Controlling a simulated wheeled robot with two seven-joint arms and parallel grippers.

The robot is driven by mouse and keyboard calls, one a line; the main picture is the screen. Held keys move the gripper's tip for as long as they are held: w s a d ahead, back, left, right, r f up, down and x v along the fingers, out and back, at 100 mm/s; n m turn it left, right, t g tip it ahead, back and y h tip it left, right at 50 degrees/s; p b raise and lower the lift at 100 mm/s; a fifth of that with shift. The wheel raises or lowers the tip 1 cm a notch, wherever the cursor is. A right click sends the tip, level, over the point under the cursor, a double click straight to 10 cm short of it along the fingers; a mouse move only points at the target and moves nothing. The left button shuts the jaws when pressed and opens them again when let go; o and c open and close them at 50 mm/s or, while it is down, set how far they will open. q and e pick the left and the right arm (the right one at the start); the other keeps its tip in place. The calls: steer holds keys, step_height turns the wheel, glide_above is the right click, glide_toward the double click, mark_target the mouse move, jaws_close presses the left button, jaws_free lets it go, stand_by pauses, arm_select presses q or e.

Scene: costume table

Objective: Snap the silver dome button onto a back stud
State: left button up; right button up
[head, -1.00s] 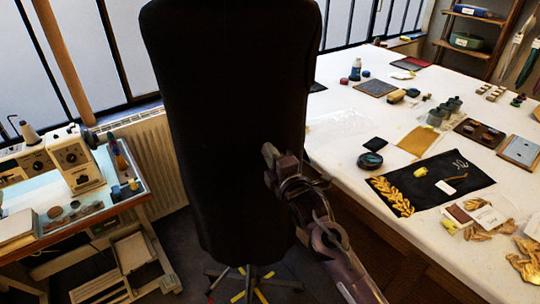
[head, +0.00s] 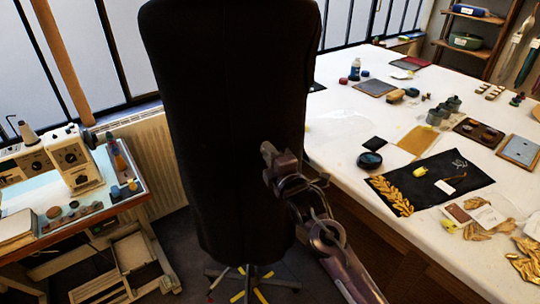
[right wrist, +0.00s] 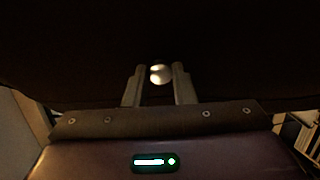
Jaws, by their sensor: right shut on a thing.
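A dark surface fills the view behind the button. I cannot make out a stud on it, nor tell whether the button touches it. My left gripper is not in view.
A white table (head: 340,135) on the right holds buttons, cloth pieces, jars and a black mat with gold leaf trim (head: 392,196). A sewing machine (head: 75,160) stands on a bench at left. A radiator (head: 150,150) is behind the chair.

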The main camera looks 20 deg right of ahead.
steer(key=shift+w, duration=0.3)
steer(key=o, duration=1.5)
steer(key=s+p, duration=0.2)
steer(key=s, duration=0.6)
steer(key=shift+p, duration=0.3)
steer(key=shift+a+f, duration=0.1)
